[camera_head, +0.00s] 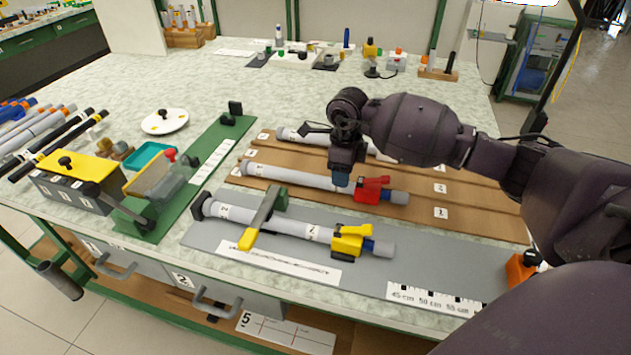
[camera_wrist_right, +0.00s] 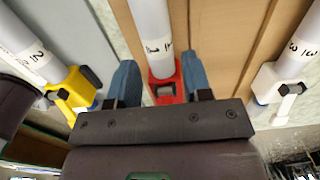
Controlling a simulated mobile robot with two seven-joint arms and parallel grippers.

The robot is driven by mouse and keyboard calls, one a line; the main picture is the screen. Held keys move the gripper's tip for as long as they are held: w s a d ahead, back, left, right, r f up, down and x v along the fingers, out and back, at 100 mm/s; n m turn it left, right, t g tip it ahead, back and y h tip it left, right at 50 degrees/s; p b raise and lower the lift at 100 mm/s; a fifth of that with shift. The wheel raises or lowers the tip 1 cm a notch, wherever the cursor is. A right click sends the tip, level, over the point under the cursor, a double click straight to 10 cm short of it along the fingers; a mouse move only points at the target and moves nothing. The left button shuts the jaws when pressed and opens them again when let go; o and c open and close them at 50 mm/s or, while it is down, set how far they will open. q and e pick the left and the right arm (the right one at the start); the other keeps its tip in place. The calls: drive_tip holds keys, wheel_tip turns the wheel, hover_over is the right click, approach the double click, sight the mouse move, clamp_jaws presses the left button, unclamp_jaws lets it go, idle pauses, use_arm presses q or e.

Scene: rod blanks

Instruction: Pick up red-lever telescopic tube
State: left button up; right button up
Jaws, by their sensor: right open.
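The red-lever telescopic tube (camera_head: 300,178) is grey with a red clamp (camera_head: 371,189) near its right end, and lies on the brown wooden board. My right gripper (camera_head: 341,178) is above the tube, just left of the red clamp. In the right wrist view the gripper (camera_wrist_right: 160,78) is open, with one blue finger on each side of the tube (camera_wrist_right: 150,35) and its red clamp (camera_wrist_right: 167,85). The fingers appear apart from the tube. The gripper body hides part of the clamp in that view. My left gripper is not in view.
A yellow-lever tube (camera_head: 285,225) lies on the grey plate in front. A white-clamp tube (camera_wrist_right: 292,60) lies on the board's far side, partly behind my arm. A green fixture (camera_head: 215,150) stands left. An orange block (camera_head: 521,265) sits at the front right.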

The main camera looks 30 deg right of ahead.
wheel_tip(320, 180, down, 4)
drive_tip(key=shift+f+b, duration=0.1)
drive_tip(key=shift+b, duration=0.25)
drive_tip(key=shift+r, duration=0.2)
drive_tip(key=c, duration=0.5)
drive_tip(key=shift+o, duration=0.2)
